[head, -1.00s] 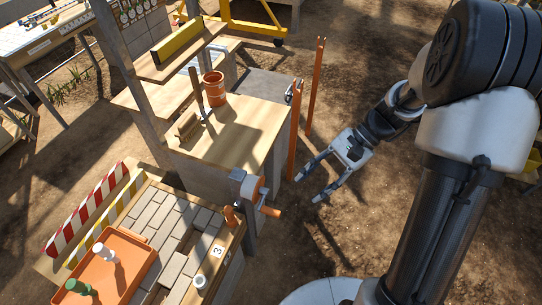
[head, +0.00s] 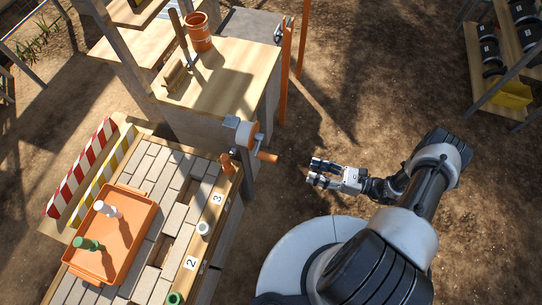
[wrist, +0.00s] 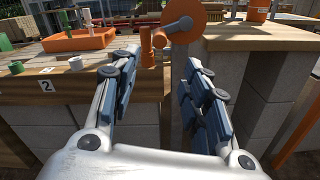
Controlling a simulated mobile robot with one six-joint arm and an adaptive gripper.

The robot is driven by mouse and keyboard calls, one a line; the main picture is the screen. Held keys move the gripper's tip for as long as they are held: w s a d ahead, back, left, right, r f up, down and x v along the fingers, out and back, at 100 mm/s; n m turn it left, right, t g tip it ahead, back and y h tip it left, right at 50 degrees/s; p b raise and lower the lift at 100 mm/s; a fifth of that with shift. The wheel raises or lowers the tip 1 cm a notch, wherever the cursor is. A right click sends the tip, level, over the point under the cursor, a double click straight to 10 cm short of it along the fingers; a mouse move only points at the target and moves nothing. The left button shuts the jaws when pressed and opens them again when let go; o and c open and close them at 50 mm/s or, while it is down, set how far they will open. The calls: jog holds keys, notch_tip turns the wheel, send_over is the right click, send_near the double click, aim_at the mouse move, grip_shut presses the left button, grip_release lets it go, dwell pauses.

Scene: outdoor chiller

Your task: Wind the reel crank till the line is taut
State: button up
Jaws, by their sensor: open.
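The reel (head: 247,134) is an orange disc mounted on a grey post at the corner between the brick bench and the wooden table. Its crank handle (head: 267,157) is an orange grip sticking out to the right. My gripper (head: 311,173) is open and empty, a short gap to the right of the handle. In the wrist view the reel (wrist: 184,18) stands ahead, above the space between my open fingers (wrist: 160,75). An orange upright piece (wrist: 147,46) shows left of the reel there. I cannot make out the line itself.
An orange bucket (head: 198,32) stands on the wooden table (head: 225,85). An orange post (head: 285,60) rises behind.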

aim_at(269, 158)
jog(key=x, duration=1.7)
jog(key=shift+a, duration=0.15)
grip_shut()
